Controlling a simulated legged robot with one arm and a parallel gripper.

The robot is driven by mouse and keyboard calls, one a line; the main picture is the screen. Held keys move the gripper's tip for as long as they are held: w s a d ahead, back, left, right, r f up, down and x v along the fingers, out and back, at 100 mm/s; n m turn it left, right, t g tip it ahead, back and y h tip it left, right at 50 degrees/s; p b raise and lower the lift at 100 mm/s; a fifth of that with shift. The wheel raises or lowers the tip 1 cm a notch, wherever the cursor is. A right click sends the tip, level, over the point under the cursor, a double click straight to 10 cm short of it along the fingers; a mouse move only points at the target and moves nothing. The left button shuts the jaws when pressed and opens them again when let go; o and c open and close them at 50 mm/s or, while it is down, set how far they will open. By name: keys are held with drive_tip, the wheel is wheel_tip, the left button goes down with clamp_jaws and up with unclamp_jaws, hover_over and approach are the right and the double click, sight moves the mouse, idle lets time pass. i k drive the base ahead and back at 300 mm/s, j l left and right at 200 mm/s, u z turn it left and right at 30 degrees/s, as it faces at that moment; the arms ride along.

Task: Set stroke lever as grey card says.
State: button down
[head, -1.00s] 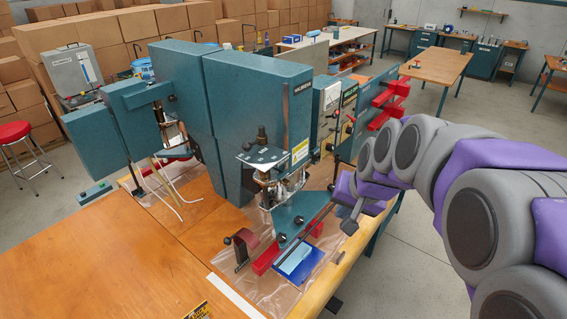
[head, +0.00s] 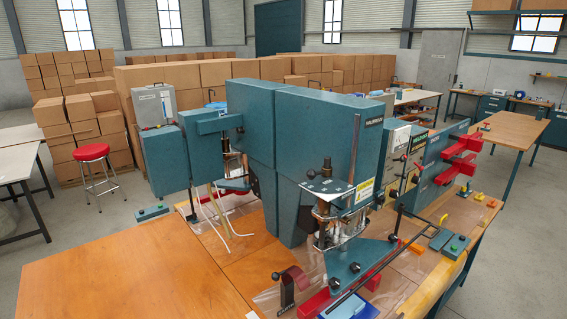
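The teal welding machine (head: 335,130) stands on the wooden table, with its near welding head (head: 335,215) facing me. A white plate (head: 327,188) with small dark marks lies on top of this head. A thin dark rod with a knob (head: 398,222) stands upright right of the head. A long dark bar (head: 372,283) slants across below it. I cannot tell which of these is the stroke lever. I cannot make out a grey card or any setting. My gripper and arm are outside the view.
A blue tray (head: 350,308) and red bars lie at the table's front edge. A curved dark-red piece (head: 293,280) stands left of them. The wooden table (head: 150,275) is bare at left. Small yellow and teal items lie at right. A red stool (head: 92,153) stands on the floor.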

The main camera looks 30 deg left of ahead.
sight(311, 175)
drive_tip(key=i+u, duration=0.1)
drive_tip(key=u, duration=0.35)
drive_tip(key=i+l+u, duration=0.1)
drive_tip(key=u, duration=0.35)
drive_tip(key=i+l+u, duration=0.1)
drive_tip(key=u, duration=0.35)
drive_tip(key=l+u, duration=0.25)
drive_tip(key=u, duration=0.2)
drive_tip(key=i+l, duration=0.05)
